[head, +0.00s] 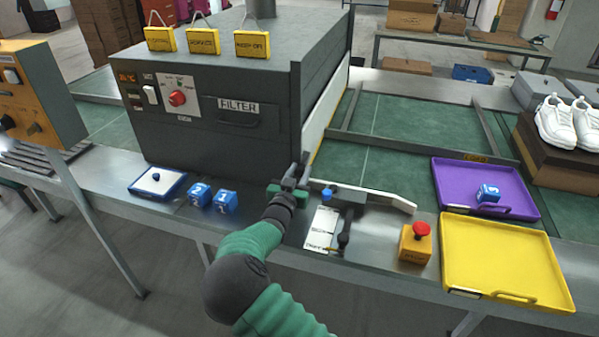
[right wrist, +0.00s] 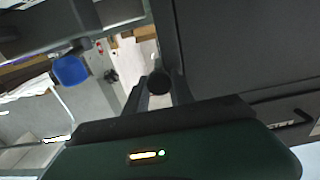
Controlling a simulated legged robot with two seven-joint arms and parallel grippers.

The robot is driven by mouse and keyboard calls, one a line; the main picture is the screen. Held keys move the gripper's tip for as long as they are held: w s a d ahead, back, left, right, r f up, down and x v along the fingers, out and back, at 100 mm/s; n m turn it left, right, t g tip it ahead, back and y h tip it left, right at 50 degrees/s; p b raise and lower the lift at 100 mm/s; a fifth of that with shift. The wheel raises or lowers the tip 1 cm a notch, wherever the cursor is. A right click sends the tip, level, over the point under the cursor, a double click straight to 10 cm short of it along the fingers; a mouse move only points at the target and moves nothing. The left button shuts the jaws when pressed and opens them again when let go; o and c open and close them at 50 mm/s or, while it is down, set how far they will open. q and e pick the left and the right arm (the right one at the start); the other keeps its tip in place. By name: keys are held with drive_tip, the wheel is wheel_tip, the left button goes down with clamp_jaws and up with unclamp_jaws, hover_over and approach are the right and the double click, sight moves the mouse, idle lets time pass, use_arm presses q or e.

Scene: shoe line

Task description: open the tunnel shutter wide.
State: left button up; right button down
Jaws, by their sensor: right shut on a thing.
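The dark grey tunnel (head: 215,100) stands on the line at the upper left of the head view. A pale panel (head: 325,112), which looks like the shutter, shows in its right end frame. How far it is open I cannot tell. My right gripper (head: 300,172) is at the tunnel's near right corner. In the right wrist view my fingers (right wrist: 160,88) are shut on a dark round handle (right wrist: 158,82). Whether this handle joins the shutter is hidden. My left gripper is not in view.
A blue knob (head: 327,193) and a black-knobbed lever (head: 343,239) stand by a white label plate (head: 321,228). A red-topped button box (head: 415,243), a yellow tray (head: 505,262) and a purple tray (head: 450,185) lie to the right. Blue numbered cubes (head: 212,197) sit left of my arm.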

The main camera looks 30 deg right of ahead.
drive_tip(key=shift+r, duration=0.2)
idle(0.5)
wheel_tip(320, 180, up, 19)
drive_tip(key=p, duration=1.3)
drive_tip(key=shift+p, duration=0.4)
drive_tip(key=shift+f, duration=0.1)
drive_tip(key=c, duration=1.5)
unclamp_jaws()
drive_tip(key=o, duration=0.4)
drive_tip(key=shift+w+f, duration=0.25)
drive_tip(key=shift+d, duration=0.1)
drive_tip(key=shift+s, duration=0.1)
